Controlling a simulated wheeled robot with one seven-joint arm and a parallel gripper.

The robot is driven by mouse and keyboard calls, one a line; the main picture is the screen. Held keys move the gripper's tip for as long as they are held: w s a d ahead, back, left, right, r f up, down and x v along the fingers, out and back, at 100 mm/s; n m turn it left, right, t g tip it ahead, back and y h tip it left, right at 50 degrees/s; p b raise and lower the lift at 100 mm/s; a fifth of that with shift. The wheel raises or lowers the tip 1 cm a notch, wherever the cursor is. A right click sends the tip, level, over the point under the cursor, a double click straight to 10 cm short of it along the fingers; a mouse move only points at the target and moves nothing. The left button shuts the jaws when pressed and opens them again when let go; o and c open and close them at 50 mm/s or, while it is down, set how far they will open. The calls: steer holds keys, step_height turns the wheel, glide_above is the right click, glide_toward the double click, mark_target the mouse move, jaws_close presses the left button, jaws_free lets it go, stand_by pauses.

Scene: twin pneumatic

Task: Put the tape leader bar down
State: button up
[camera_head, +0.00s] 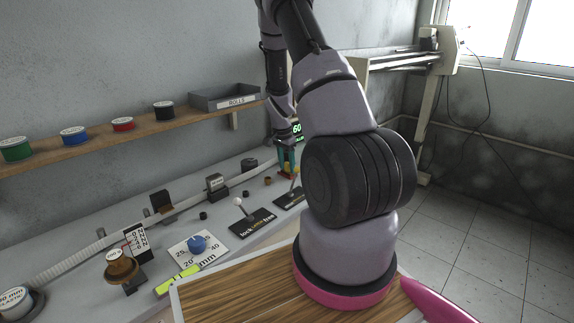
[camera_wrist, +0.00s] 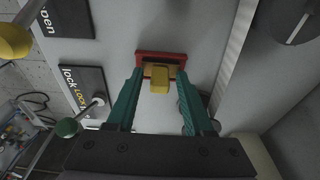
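My gripper (camera_wrist: 160,73) has two green fingers and points down at the grey bench. A red frame (camera_wrist: 160,54) with a dark brown middle lies just beyond the tips, around or under the block. The block and frame appear to be the tape leader bar and its seat, but I cannot tell which part is which. In the head view my gripper (camera_head: 288,160) is small, at the bench's far end, and the bar cannot be made out.
A lock/free lever plate (camera_head: 252,222) and a second lever plate (camera_head: 290,198) stand near my gripper. A white tape strip (camera_wrist: 232,50) runs along the bench. A blue-knobbed dial (camera_head: 197,245) and brown spool (camera_head: 121,268) are nearer. A shelf (camera_head: 120,136) holds rolls and a grey bin.

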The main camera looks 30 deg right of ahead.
steer(key=shift+r, duration=0.15)
steer(key=s+a+r+n+t+y, duration=0.1)
steer(key=s+a+r, duration=0.15)
steer(key=r, duration=0.85)
steer(key=s+a+r+n+t, duration=0.1)
steer(key=a+r, duration=0.3)
steer(key=r, duration=0.7)
steer(key=s+a+r+n+t+y, duration=0.1)
steer(key=s+a+r+n, duration=0.1)
steer(key=s+a+r, duration=0.2)
steer(key=s+a+r+n+t+y, duration=0.1)
steer(key=s+a+r, duration=0.4)
steer(key=s, duration=0.6)
steer(key=s+a+r+n+t, duration=0.2)
steer(key=s+a+r+n, duration=0.3)
steer(key=s+r, duration=0.3)
steer(key=shift+r+t+y, duration=0.3)
steer(key=shift+r+y, duration=0.05)
steer(key=shift+y, duration=0.05)
